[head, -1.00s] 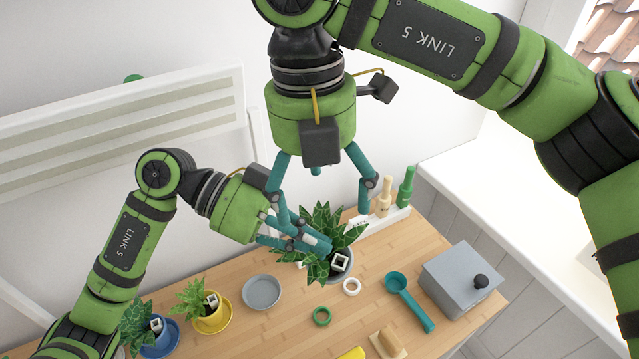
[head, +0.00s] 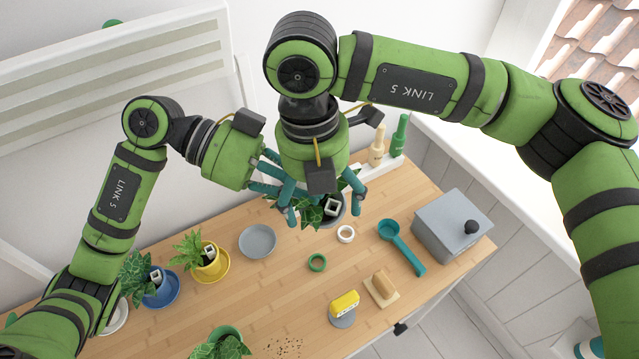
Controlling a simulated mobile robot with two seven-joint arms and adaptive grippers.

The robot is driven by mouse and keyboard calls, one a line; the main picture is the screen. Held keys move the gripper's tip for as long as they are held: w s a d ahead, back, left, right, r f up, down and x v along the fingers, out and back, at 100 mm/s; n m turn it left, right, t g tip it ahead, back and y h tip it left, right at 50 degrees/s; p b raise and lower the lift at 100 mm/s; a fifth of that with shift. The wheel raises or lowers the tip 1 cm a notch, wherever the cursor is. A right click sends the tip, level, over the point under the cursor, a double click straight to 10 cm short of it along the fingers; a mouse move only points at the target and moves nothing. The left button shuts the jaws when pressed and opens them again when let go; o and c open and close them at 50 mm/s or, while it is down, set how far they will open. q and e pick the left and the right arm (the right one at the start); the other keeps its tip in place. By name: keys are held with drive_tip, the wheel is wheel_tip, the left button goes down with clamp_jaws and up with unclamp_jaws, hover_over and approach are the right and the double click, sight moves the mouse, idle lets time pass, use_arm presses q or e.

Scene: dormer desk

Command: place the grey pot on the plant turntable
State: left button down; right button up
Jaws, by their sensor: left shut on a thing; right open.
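The grey pot (head: 337,219) stands on the desk with a leafy green plant and a small white square tag in it. My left gripper (head: 285,190) reaches in from the left at the plant and pot; it is shut, apparently on the grey pot, but its fingertips are partly hidden. My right gripper (head: 325,208) is open, pointing down over the plant, with fingers spread to either side and covering much of it. A round grey dish (head: 257,241) lies empty left of the pot; I cannot tell whether it is the plant turntable. A pale disc (head: 114,318) shows at the left, partly hidden.
Yellow (head: 210,266) and blue (head: 160,290) potted plants stand left. Bottles (head: 399,136) stand behind.

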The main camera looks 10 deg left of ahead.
sight(319, 208)
drive_tip(key=c, duration=1.4)
use_arm(q)
drive_tip(key=c, duration=1.3)
unclamp_jaws()
use_arm(e)
drive_tip(key=shift+o, duration=0.2)
use_arm(q)
drive_tip(key=shift+r, duration=0.1)
